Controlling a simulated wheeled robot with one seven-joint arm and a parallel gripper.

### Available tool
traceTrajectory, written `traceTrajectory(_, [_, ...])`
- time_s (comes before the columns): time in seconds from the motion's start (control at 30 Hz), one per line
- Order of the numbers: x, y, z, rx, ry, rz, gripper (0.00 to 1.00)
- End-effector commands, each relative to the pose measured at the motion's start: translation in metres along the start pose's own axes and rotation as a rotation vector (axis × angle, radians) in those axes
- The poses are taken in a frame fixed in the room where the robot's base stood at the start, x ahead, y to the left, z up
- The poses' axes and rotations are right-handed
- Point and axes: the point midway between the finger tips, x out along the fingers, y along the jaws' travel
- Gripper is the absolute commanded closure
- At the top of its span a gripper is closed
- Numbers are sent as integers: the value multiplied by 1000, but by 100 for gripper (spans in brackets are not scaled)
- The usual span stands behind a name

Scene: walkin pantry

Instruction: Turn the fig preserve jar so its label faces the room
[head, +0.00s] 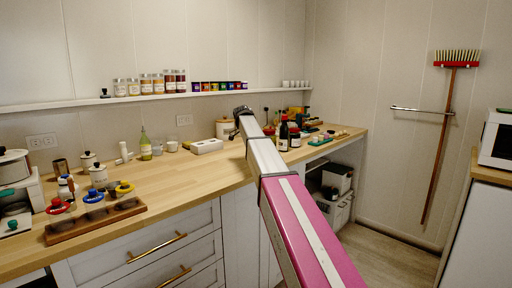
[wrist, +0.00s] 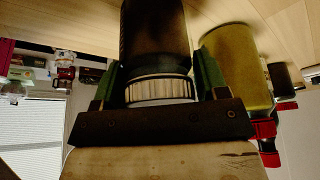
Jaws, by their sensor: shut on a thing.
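In the wrist view a dark-bodied jar with a pale ribbed lid (wrist: 155,35) sits between the green fingers of my gripper (wrist: 157,78). The fingers are shut on it around the lid end. I take it for the fig preserve jar, but no label shows on the side in view, so I cannot tell where the label faces. In the head view my arm reaches over the back of the counter, and its own links hide the gripper and the held jar.
An olive-yellow container (wrist: 235,65) is close beside the held jar. In the head view, a dark bottle (head: 284,134) and a dark jar (head: 295,139) stand right of my arm on the wooden counter (head: 195,168). A wall shelf (head: 60,106) holds spice jars.

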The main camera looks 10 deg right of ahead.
Motion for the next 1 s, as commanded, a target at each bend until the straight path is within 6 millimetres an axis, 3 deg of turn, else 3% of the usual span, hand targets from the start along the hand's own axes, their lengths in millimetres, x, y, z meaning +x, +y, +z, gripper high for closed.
traceTrajectory(0.2, [3, 0, 1, 0, 0, 0, 71])
traceTrajectory(0.23, [3, 0, 1, 0, 0, 0, 30])
traceTrajectory(0.3, [3, 0, 1, 0, 0, 0, 7])
traceTrajectory(0.33, [3, 0, 1, 0, 0, 0, 3])
traceTrajectory(0.67, [0, 0, 2, 0, 0, 0, 3])
traceTrajectory(0.77, [-9, -1, 2, 0, 0, -1, 3])
traceTrajectory(1.0, [-53, -2, 1, 0, 0, -2, 3])
